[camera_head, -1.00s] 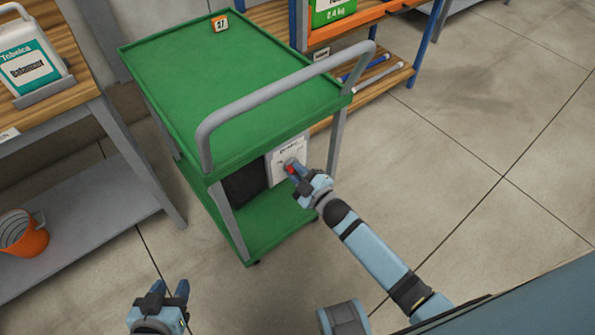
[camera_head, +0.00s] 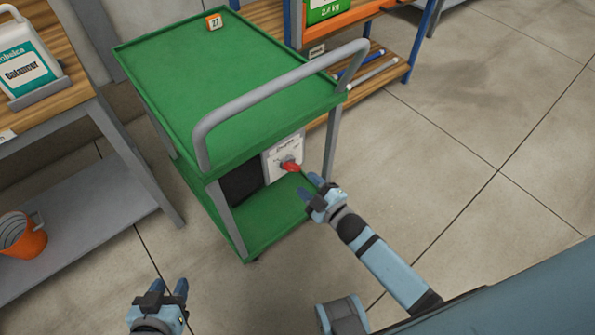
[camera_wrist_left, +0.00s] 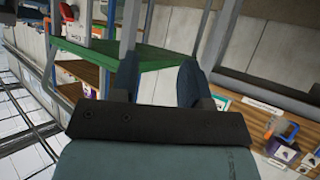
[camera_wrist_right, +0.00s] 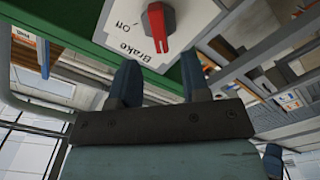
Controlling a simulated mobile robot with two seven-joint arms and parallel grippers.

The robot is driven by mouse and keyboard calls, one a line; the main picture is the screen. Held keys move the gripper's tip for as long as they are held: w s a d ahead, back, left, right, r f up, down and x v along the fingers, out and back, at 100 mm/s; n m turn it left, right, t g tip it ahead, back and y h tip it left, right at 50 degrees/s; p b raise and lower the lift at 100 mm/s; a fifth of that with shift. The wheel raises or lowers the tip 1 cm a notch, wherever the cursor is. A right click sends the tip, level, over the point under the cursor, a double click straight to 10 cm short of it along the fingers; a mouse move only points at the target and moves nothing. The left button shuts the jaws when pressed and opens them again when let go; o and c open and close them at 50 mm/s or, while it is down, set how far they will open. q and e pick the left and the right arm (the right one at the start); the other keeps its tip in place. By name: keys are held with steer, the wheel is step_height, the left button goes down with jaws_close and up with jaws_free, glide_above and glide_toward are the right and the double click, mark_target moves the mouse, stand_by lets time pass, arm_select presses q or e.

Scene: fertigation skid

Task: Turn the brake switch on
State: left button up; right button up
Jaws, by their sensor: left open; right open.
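The brake switch is a red knob (camera_head: 291,167) on a white plate (camera_head: 270,166), set on the near end of the green cart below its top. In the right wrist view the red knob (camera_wrist_right: 158,27) is upright in the picture, beside the words "Brake" and "Off" on the plate (camera_wrist_right: 128,32). An "On" mark is not readable. My right gripper (camera_head: 311,185) is open and empty, a short way in front of the knob and apart from it. My left gripper (camera_head: 169,288) is open and empty, low in front of the cart.
The green cart (camera_head: 190,75) has a grey push handle (camera_head: 280,90) above the switch and a lower shelf (camera_head: 262,222). The floor at right is clear.

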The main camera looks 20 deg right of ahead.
arm_select(q)
steer(key=shift+s+a+f, duration=0.1)
steer(key=shift+f, duration=0.15)
arm_select(e)
steer(key=v, duration=0.7)
arm_select(q)
steer(key=shift+r, duration=0.25)
arm_select(e)
steer(key=shift+s, duration=0.1)
